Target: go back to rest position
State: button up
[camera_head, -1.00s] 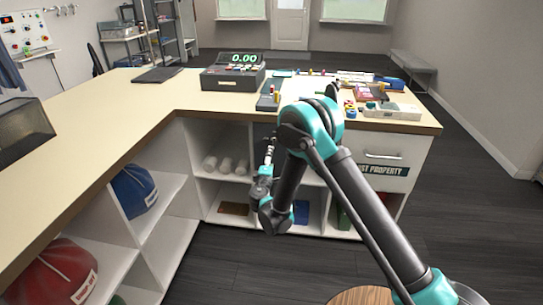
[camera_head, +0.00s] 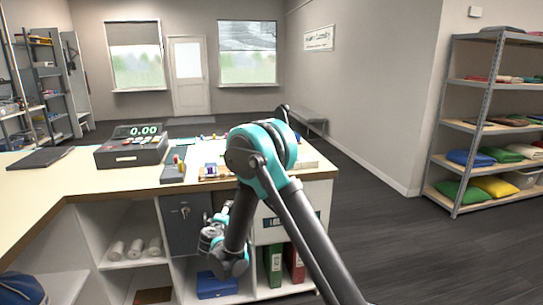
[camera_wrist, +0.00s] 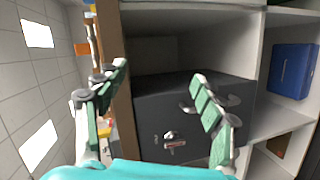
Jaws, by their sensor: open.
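My gripper (camera_head: 211,236) hangs low at the end of my bent arm, in front of the counter's (camera_head: 95,180) open shelves. In the wrist view its two green-padded fingers (camera_wrist: 160,82) are spread apart with nothing between them. Behind them is a dark grey box (camera_wrist: 185,115) with a small metal lock or handle, set in a shelf compartment; the head view also shows it (camera_head: 180,228). The fingers look apart from the box, but the exact gap cannot be told. My arm hides part of the counter's right end.
A cash register (camera_head: 132,147) and small loose items stand on the counter top. A blue box (camera_head: 217,285) and upright binders (camera_head: 273,265) sit in lower compartments. A shelf rack (camera_head: 490,125) with folded cloth stands at right. The dark floor between is clear.

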jog(key=s+d+r+m+g+h, duration=0.2)
jog(key=s+d+m+g, duration=0.15)
jog(key=d, duration=1.05)
jog(key=s+d+r+m+g+h, duration=0.1)
jog(key=s+d+m+g, duration=0.3)
jog(key=d, duration=1.1)
jog(key=s+d+f+m+g+y, duration=0.1)
jog(key=s+d+m, duration=0.3)
jog(key=s, duration=0.9)
jog(key=s+d+f+m+g+y, duration=0.2)
jog(key=s+d, duration=0.3)
jog(key=s, duration=0.8)
jog(key=shift+d+f+m+y, duration=0.15)
jog(key=shift+f+m+y, duration=0.15)
jog(key=shift+f+m, duration=0.45)
jog(key=shift+r+g, duration=0.1)
jog(key=shift+g, duration=0.15)
